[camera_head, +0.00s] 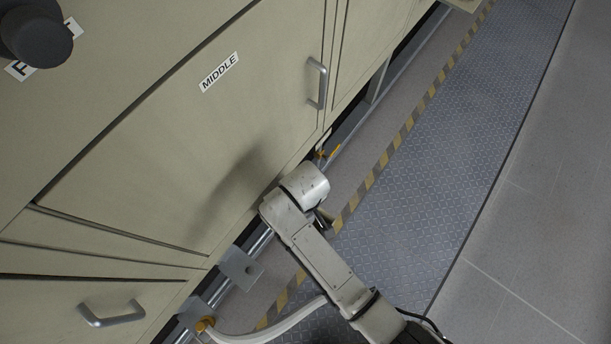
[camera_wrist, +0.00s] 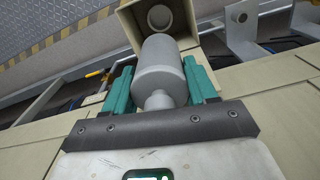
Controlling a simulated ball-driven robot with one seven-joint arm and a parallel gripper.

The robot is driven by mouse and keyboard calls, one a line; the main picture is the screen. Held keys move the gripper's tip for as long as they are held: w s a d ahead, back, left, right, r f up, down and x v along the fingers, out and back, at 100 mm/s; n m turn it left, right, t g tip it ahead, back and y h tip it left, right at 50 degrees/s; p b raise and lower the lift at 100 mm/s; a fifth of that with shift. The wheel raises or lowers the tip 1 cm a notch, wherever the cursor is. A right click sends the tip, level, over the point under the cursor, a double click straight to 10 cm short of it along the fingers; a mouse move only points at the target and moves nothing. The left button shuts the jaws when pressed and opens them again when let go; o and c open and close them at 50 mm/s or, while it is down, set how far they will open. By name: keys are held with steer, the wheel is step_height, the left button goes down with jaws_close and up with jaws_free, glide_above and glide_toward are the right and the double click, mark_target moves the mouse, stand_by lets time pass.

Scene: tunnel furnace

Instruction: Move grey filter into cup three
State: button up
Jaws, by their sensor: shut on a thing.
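In the wrist view my gripper (camera_wrist: 157,68) has its two teal fingers closed on the sides of the grey filter (camera_wrist: 158,58). The filter is a smooth grey cylinder with a narrow neck pointing towards my palm. Its far end points at a beige square-walled cup (camera_wrist: 130,27), which has a pale round shape inside. I cannot tell whether the filter touches the cup or enters it. No number shows on the cup, so I cannot tell which cup it is. In the head view my arm hides the gripper, filter and cup.
A beige cabinet front with a "MIDDLE" label (camera_head: 219,72) and a metal handle (camera_head: 317,83) stands close to my arm. Grey metal brackets (camera_head: 241,268) stick out along its lower edge. A patterned metal walkway (camera_head: 450,130) with a striped edge runs clear to the right.

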steer(key=s+d, duration=0.6)
steer(key=d, duration=0.2)
stand_by(0.4)
stand_by(0.9)
